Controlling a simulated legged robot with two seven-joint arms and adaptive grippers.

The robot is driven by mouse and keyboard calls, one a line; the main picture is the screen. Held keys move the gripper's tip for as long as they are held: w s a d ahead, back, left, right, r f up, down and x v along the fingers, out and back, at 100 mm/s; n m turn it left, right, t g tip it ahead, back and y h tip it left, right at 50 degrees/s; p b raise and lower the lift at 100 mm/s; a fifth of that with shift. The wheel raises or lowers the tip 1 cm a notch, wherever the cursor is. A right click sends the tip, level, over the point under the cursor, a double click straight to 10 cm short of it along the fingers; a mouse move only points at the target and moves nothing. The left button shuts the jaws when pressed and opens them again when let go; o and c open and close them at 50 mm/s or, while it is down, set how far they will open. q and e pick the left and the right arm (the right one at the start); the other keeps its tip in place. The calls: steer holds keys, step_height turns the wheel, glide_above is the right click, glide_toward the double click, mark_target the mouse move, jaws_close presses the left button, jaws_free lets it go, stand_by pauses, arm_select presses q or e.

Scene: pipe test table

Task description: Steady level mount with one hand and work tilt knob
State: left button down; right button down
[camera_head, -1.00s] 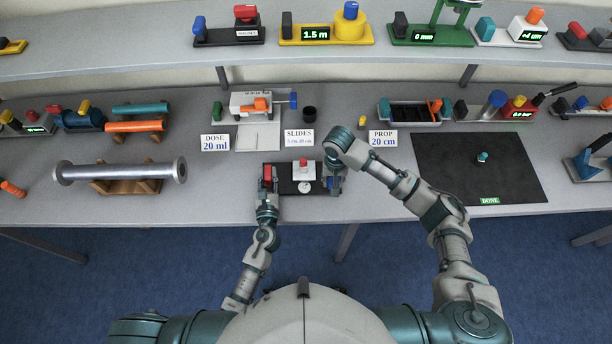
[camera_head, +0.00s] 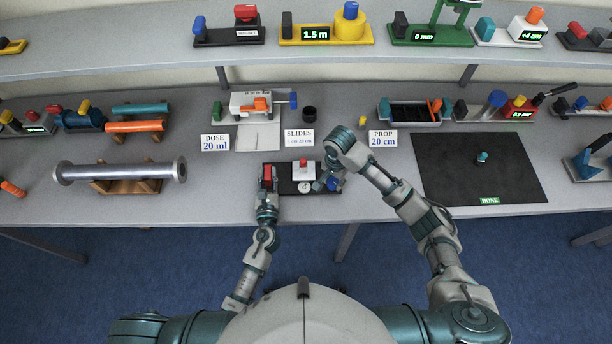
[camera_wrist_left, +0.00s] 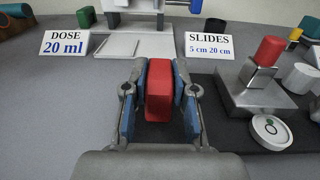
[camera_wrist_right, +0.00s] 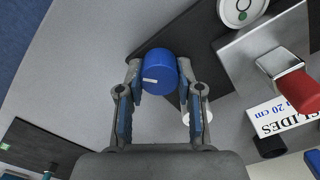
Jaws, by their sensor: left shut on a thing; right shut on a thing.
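The level mount has a black base (camera_head: 286,187) near the table's front edge. It carries a grey block (camera_wrist_left: 258,95) topped with a red piece (camera_wrist_left: 268,50), and a round white dial (camera_wrist_left: 270,131). My left gripper (camera_head: 267,179) is shut on the red upright grip (camera_wrist_left: 159,92) at the base's left end; the left wrist view shows a finger on each side. My right gripper (camera_head: 327,179) is shut on the blue tilt knob (camera_wrist_right: 157,72) at the right end. The knob bears a white mark and also shows in the head view (camera_head: 335,184). The dial reading is too small to tell.
Cards stand behind the mount: "DOSE 20 ml" (camera_head: 215,142), "SLIDES" (camera_head: 299,140) and "PROP 20 cm" (camera_head: 383,139). A black mat (camera_head: 480,172) lies at right. A metal pipe (camera_head: 120,172) rests on wooden supports at left. Other devices fill the table's back and the shelf.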

steer(key=m, duration=0.3)
steer(key=shift+s+a, duration=0.1)
steer(key=shift+a, duration=0.2)
steer(key=shift+m, duration=0.5)
steer(key=m, duration=0.2)
steer(key=shift+m, duration=0.3)
steer(key=shift+m, duration=0.3)
steer(key=c, duration=0.9)
jaws_free()
steer(key=shift+o, duration=1.1)
steer(key=shift+d, duration=0.2)
